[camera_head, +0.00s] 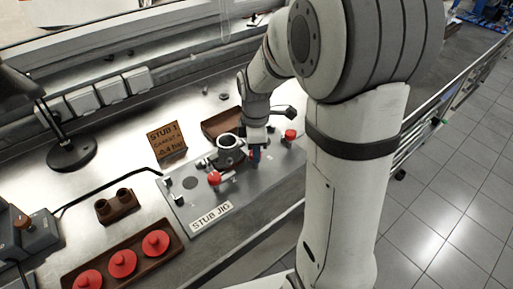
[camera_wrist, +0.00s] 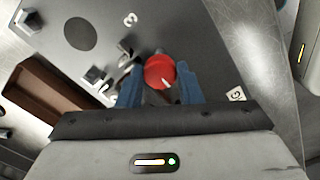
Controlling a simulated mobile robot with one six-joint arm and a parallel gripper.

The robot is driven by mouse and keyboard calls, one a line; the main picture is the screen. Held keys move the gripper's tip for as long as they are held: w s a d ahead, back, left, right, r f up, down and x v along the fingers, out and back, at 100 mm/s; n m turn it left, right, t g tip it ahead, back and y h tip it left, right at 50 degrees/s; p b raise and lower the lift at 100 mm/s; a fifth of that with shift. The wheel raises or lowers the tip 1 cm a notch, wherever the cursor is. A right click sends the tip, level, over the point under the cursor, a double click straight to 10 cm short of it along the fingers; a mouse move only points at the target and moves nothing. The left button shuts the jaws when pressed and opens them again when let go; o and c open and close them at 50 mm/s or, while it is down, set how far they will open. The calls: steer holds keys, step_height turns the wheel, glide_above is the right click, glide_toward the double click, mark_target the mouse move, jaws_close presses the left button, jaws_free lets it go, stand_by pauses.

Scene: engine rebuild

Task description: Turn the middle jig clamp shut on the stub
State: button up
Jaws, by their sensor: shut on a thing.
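The stub jig (camera_head: 188,215) is a grey plate on the steel bench; it also fills the top of the wrist view (camera_wrist: 95,20). In the wrist view, the blue fingers of my gripper (camera_wrist: 160,88) are shut on a red clamp knob (camera_wrist: 159,71) with a white pointer mark. The head view hides this knob behind the fingers. Two other red knobs show on the jig, one to the left (camera_head: 214,178) and one to the right (camera_head: 290,134).
A brown tray (camera_head: 213,131) lies behind the jig, near a brown "STUB 1" card (camera_head: 167,141). A long brown tray (camera_head: 66,281) holds red round parts at front left. A brown two-hole block (camera_head: 117,206) and a black lamp (camera_head: 72,153) stand left.

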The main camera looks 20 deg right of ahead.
steer(key=shift+w+d+r, duration=0.1)
steer(key=o, duration=0.8)
steer(key=shift+d, duration=0.1)
steer(key=shift+o, duration=0.9)
step_height(320, 180, up, 8)
steer(key=shift+f, duration=0.15)
steer(key=s+r+m+t, duration=0.1)
steer(key=s+m+t, duration=0.2)
steer(key=s+m, duration=1.3)
steer(key=shift+s+d+r, duration=0.2)
steer(key=shift+s+r, duration=0.05)
